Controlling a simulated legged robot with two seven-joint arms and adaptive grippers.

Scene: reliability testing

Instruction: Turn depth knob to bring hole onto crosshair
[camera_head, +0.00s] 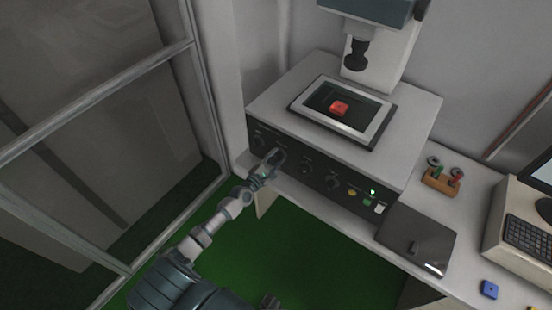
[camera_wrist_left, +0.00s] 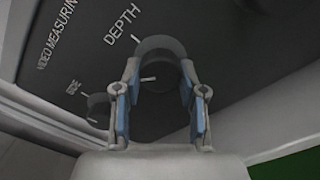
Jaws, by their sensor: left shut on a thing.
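The depth knob (camera_wrist_left: 158,72) is a dark round knob below the white DEPTH lettering in the left wrist view. Its white pointer line points left. My left gripper (camera_wrist_left: 160,102) has its two blue-padded fingers on either side of the knob, shut on it. In the head view the left gripper (camera_head: 275,155) reaches the black front panel (camera_head: 318,178) and hides most of this knob. A red block (camera_head: 340,106) with a small dark hole lies on the stage (camera_head: 308,108) under the dark lens (camera_head: 355,55). No crosshair can be made out.
A smaller side knob (camera_wrist_left: 97,106) is left of the gripper. Other knobs and buttons line the panel to the right. A dark flat pad (camera_head: 418,240), a wooden holder (camera_head: 441,181), a blue block (camera_head: 489,289) and a keyboard (camera_head: 530,237) are on the right. A framed partition (camera_head: 95,95) stands left.

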